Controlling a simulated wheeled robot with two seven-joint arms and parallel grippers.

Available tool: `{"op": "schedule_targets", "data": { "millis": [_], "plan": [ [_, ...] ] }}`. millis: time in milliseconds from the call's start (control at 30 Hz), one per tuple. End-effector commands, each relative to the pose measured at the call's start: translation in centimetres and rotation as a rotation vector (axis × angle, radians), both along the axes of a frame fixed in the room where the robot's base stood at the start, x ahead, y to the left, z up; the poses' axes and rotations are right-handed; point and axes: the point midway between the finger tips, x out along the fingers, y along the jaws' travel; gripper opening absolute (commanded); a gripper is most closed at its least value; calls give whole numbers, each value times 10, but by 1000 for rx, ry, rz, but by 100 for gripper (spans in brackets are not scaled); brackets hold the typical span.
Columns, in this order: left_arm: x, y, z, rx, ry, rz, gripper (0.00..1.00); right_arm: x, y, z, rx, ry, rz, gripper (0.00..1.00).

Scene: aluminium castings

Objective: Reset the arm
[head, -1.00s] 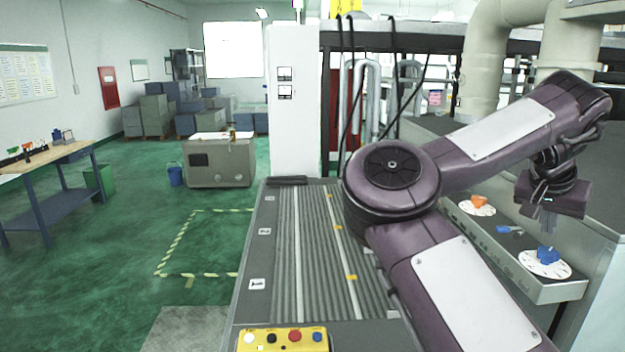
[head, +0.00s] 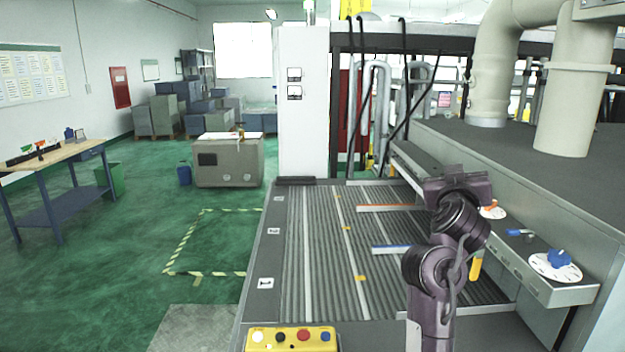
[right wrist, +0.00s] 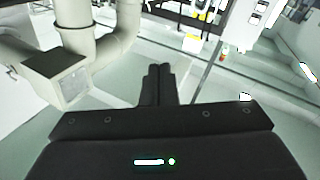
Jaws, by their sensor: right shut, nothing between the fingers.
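My right arm is folded up at the right of the head view, above the ribbed conveyor bed (head: 310,250). The dark purple body of my right gripper (head: 458,186) is at its top, facing away, and its fingertips are hidden there. In the right wrist view the two black fingers of my right gripper (right wrist: 158,84) are together, with nothing between them. My left gripper is in neither view.
A shelf on the right carries a blue knob on a white dial (head: 557,262) and an orange knob on a dial (head: 492,211). A yellow button box (head: 290,339) sits at the front. Pale pipes (head: 575,105) rise at the right. Green floor at left is open.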

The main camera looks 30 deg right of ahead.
Motion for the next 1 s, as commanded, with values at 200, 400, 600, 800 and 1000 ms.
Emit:
{"op": "schedule_targets", "data": {
  "millis": [200,400,600,800,1000],
  "plan": [
    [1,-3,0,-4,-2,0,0,41,115,-120,97,290,335,0],
    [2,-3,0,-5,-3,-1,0,17,211,-237,266,587,540,0],
    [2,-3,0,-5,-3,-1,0,-47,286,-326,441,866,643,0],
    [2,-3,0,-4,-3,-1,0,-107,328,-372,559,1059,672,0],
    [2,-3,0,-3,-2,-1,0,-163,358,-399,652,1218,675,0]
  ]
}}
